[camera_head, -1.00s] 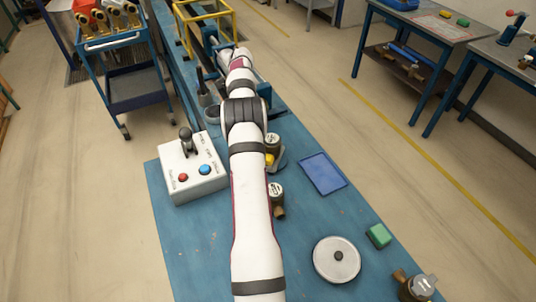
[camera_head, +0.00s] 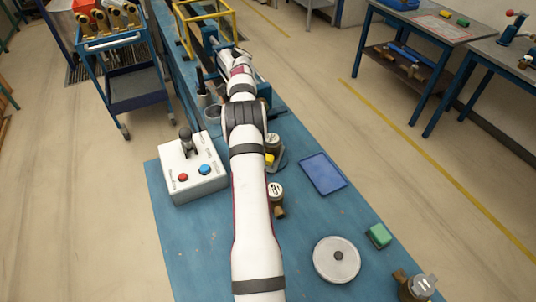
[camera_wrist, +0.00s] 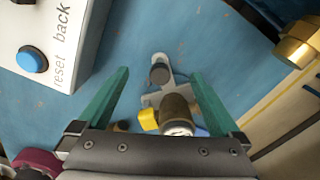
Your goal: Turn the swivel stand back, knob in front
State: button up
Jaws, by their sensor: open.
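The swivel stand shows in the wrist view as a pale grey base (camera_wrist: 152,100) below and between my fingers. In the head view the stand (camera_head: 279,160) is partly behind my arm, with the yellow knob (camera_head: 269,159) at the arm's right edge. My gripper (camera_wrist: 161,76) is open, its green fingers wide apart with nothing between them at the tips. I cannot make out my gripper in the head view.
A white control box (camera_head: 187,168) with buttons and lever stands left of my arm; it also shows in the wrist view (camera_wrist: 75,30). A brass meter (camera_head: 277,197), blue tray (camera_head: 322,173), green block (camera_head: 378,236) and round disc (camera_head: 337,259) lie to the right.

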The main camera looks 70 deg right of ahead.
jog(key=c, duration=0.4)
jog(key=shift+o, duration=0.2)
jog(key=shift+d, duration=0.1)
jog(key=shift+s+d, duration=0.2)
jog(key=shift+d, duration=1.15)
jog(key=shift+o, duration=0.3)
jog(key=o, duration=0.3)
